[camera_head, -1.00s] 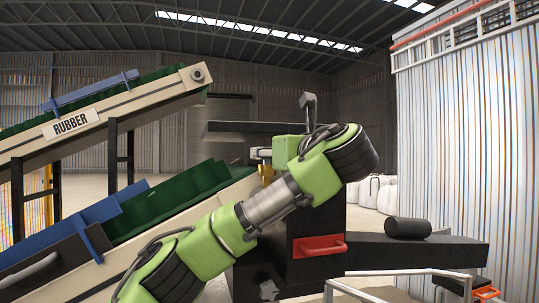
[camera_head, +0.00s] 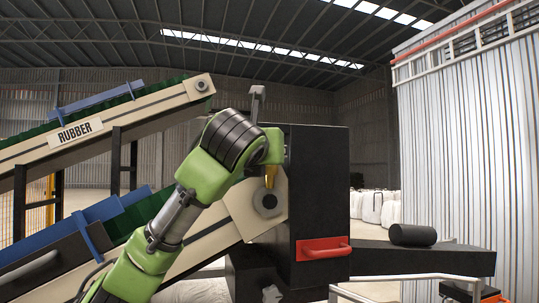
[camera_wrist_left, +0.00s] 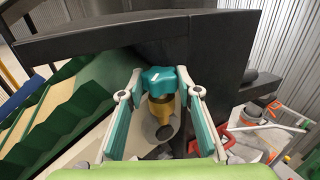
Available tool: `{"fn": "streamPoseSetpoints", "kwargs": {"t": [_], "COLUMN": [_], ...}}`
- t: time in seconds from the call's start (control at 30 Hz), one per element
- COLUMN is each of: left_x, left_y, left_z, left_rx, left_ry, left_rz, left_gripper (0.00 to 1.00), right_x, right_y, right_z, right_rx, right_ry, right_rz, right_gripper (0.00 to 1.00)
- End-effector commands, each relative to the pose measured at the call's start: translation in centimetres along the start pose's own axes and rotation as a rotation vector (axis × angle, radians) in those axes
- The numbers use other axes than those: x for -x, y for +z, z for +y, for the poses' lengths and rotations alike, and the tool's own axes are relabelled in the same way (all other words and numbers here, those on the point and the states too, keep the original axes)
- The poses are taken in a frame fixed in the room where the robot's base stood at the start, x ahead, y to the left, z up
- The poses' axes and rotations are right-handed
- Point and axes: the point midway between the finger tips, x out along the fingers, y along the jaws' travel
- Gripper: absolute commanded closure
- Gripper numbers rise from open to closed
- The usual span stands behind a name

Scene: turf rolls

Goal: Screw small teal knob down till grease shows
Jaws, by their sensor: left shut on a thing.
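The small teal knob (camera_wrist_left: 160,80), with a lobed star-like top, sits on a yellow-brass cup (camera_wrist_left: 162,106) in the left wrist view. My left gripper (camera_wrist_left: 160,76) is shut on the knob, with one teal-padded finger at each side. The brass cup also shows below my wrist in the head view (camera_head: 270,177), close to the conveyor's cream end plate (camera_head: 250,212). My green wrist hides the knob and the fingers in the head view. I see no grease in either view. My right gripper is not in view.
A black housing (camera_head: 322,200) with a red handle (camera_head: 323,249) stands right of my left wrist. A black bar (camera_wrist_left: 110,38) crosses above the knob in the wrist view. A black roll (camera_head: 412,235) lies on a dark bed. White sacks (camera_head: 374,207) stand behind.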

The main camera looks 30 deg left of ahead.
Motion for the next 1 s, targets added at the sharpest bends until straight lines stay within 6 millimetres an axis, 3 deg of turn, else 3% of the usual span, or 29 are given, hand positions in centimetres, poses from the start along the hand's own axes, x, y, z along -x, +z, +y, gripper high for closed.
{"fn": "streamPoseSetpoints", "kwargs": {"t": [0.67,0.7,0.73,1.0], "left_x": [0.05,0.05,0.04,-0.02], "left_y": [0.27,0.26,0.25,0.09], "left_z": [0.2,0.19,0.19,0.18], "left_rx": [0.002,0.002,0.002,0.001], "left_ry": [-0.064,-0.064,-0.064,-0.063], "left_rz": [-0.006,-0.005,-0.005,-0.001], "left_gripper": [0.9,0.58,0.51,0.51], "right_x": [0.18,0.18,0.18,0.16], "right_y": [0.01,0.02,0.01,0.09], "right_z": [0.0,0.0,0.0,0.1], "right_rx": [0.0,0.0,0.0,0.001], "right_ry": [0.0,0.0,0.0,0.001], "right_rz": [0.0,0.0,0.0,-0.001], "right_gripper": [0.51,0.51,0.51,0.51]}}
